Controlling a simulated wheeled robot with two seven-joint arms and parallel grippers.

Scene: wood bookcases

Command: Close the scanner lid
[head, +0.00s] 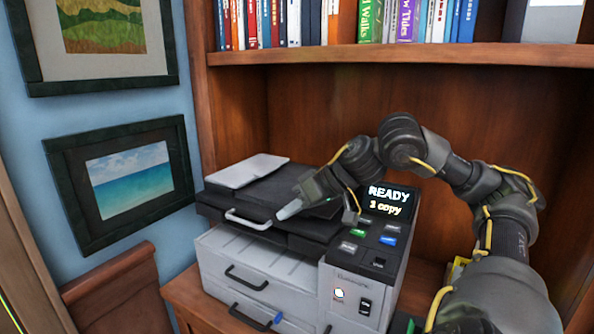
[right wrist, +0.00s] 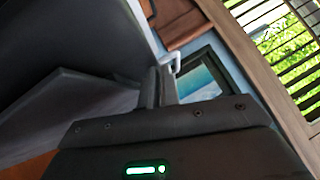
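The grey and black scanner-printer (head: 265,268) stands on a wooden shelf in the head view. Its black lid (head: 270,187) has a light grey handle (head: 250,220) along the front edge and lies low over the body. I cannot tell whether a gap is left under it. The handle also shows in the right wrist view (right wrist: 172,66), next to large dark panels. My right gripper (head: 320,212) is over the right part of the lid, beside the display, with its fingers apart and nothing between them. I cannot tell whether it touches the lid. My left gripper is not in view.
The lit READY display (head: 388,200) and button panel (head: 372,238) are right of the lid, below my right arm. A shelf of books (head: 420,22) is above. A bookcase side wall (head: 235,112) and framed pictures (head: 125,180) are at left.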

